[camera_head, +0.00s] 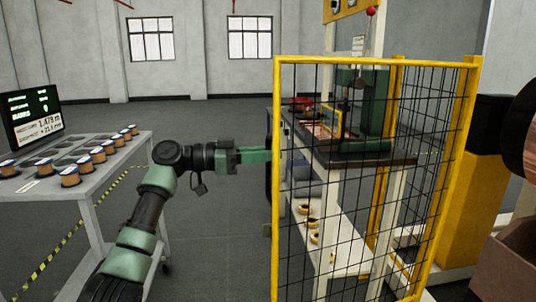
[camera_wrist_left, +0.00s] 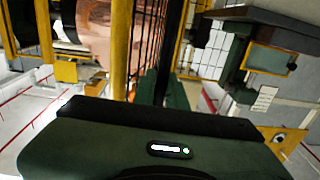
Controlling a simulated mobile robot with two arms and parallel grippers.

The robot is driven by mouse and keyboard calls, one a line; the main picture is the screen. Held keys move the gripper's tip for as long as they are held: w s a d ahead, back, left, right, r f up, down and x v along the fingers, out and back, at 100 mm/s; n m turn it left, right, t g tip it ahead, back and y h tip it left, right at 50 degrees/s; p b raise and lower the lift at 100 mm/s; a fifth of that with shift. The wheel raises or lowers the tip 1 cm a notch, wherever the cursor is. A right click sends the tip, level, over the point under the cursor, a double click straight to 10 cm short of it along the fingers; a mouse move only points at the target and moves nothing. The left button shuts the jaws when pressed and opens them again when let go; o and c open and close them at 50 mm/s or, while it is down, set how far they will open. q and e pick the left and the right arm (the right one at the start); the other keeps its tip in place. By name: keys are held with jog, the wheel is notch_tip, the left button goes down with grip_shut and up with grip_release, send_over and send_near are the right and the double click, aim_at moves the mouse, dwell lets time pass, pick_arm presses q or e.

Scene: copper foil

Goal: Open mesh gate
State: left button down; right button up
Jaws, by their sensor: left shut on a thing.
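The mesh gate has a yellow frame (camera_head: 277,225) and black wire mesh, and stands in the middle right of the head view. My left gripper (camera_head: 268,155) reaches in from the left to the gate's near-left upright. It is shut on a dark handle (camera_head: 268,180) at that upright, with the fingertips partly hidden. In the left wrist view, the green fingers (camera_wrist_left: 170,92) close around a dark vertical bar (camera_wrist_left: 158,58), beside a yellow post (camera_wrist_left: 121,45) of the frame. My right gripper is not in view.
Behind the mesh stands a workbench (camera_head: 395,160) with a green press (camera_head: 375,105) and a lower shelf with several rings. At left, a grey table (camera_head: 95,182) holds copper spools and a monitor (camera_head: 32,115). Grey floor lies open between table and gate.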

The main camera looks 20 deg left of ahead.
pick_arm(q)
jog(key=shift+f, duration=0.25)
jog(key=c, duration=1.7)
grip_release()
jog(key=shift+c, duration=0.2)
jog(key=shift+r, duration=0.1)
jog(key=v, duration=0.8)
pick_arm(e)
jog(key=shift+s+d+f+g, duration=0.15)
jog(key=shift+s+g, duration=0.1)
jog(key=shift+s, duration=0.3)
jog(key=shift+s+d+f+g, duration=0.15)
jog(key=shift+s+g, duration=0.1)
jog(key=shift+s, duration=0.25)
pick_arm(q)
jog(key=shift+w, duration=0.1)
